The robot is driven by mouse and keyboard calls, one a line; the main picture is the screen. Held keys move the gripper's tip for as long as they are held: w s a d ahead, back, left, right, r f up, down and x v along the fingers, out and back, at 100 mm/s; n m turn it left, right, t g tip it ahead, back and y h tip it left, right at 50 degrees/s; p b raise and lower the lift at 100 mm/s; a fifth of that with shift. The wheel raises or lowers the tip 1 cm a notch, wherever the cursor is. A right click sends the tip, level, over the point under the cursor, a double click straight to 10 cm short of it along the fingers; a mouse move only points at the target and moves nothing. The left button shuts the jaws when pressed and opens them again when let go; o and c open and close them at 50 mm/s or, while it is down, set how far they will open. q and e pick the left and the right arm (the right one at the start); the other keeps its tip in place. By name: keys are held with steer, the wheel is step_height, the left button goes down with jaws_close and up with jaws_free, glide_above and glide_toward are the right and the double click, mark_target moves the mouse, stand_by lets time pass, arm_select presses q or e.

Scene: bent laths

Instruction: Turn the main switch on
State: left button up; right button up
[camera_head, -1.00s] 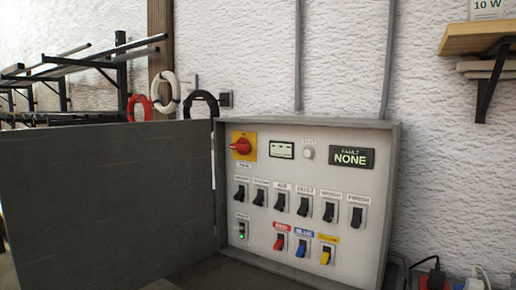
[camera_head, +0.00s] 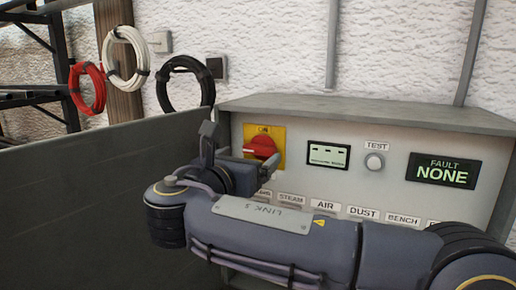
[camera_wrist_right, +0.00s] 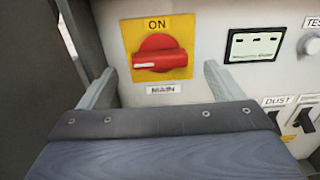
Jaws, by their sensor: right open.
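The main switch is a red rotary knob (camera_head: 260,147) on a yellow plate (camera_head: 279,142) at the upper left of the grey panel. In the right wrist view the knob (camera_wrist_right: 160,58) lies level, its white mark at the left end. "ON" is printed above it and a "MAIN" label (camera_wrist_right: 164,89) is below. My right gripper (camera_head: 228,143) is open in front of the switch; its fingers (camera_wrist_right: 159,67) show left and right of the knob, apart from each other. My left gripper is not in view.
Right of the switch are a small meter (camera_head: 328,155), a TEST button (camera_head: 374,162) and a display reading FAULT NONE (camera_head: 442,171). My right arm hides most of the lower switches. The open grey door (camera_head: 70,200) stands at the left. Cable coils (camera_head: 127,55) hang behind.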

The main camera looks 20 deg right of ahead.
mark_target(257, 151)
steer(key=x, duration=0.4)
steer(key=shift+p, duration=0.3)
steer(key=shift+w+d, duration=0.2)
steer(key=shift+d, duration=0.1)
steer(key=shift+c, duration=0.5)
steer(key=c, duration=0.9)
steer(key=shift+f, duration=0.1)
